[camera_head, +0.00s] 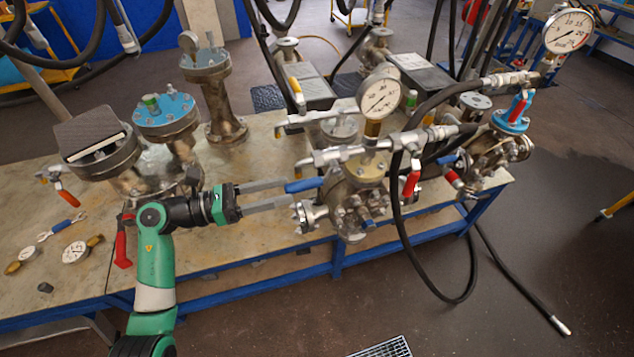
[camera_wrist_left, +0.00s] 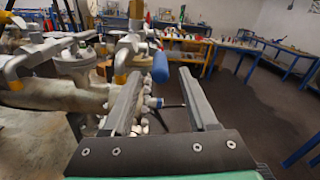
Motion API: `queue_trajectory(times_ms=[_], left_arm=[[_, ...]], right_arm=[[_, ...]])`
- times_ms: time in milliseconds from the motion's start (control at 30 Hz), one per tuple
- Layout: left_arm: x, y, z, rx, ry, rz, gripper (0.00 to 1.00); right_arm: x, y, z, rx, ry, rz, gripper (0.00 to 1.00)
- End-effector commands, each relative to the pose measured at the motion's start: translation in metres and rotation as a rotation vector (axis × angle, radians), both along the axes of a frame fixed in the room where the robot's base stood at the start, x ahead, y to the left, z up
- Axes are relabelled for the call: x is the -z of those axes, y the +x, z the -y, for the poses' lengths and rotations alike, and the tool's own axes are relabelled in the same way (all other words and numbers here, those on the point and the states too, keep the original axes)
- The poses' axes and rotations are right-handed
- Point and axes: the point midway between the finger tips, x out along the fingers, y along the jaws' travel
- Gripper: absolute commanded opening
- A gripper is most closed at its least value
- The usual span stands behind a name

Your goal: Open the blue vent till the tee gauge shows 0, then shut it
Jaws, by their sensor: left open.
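The blue vent handle (camera_head: 303,185) juts left from the valve fittings on the flanged vessel (camera_head: 358,195). My left gripper (camera_head: 288,194) is open, its two fingers pointing right at the handle, with the upper fingertip close beside it. In the left wrist view the blue handle (camera_wrist_left: 160,66) shows between and beyond the open fingers of my left gripper (camera_wrist_left: 158,82); I cannot tell whether they touch it. A round white gauge (camera_head: 380,95) stands above the vessel, and another gauge (camera_head: 569,31) is at upper right. I cannot tell which is the tee gauge; the readings are too small. My right gripper is not in view.
A red-handled valve (camera_head: 411,183) and a black hose (camera_head: 398,215) sit right of the vessel. A blue-topped flanged vessel (camera_head: 165,112) stands behind my left arm.

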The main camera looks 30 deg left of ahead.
Motion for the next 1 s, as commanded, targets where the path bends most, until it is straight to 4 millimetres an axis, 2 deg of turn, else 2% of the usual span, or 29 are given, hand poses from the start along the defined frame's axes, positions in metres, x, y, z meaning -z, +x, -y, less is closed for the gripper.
queue_trajectory(times_ms=[100,300,467,733,1000], left_arm=[[0.0,0.02,0.022,0.006,0.001,0.001,0.59],[0.001,0.048,0.05,0.003,-0.001,0.0,0.59],[0.0,0.058,0.06,0.001,-0.002,0.0,0.59],[0.0,0.06,0.061,-0.001,-0.001,0.001,0.59],[-0.001,0.059,0.062,0.002,-0.003,0.002,0.1]], right_arm=[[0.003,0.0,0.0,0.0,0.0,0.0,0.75],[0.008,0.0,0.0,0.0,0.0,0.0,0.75],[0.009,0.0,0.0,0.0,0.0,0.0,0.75],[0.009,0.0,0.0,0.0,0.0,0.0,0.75],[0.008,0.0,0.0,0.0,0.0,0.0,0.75]])
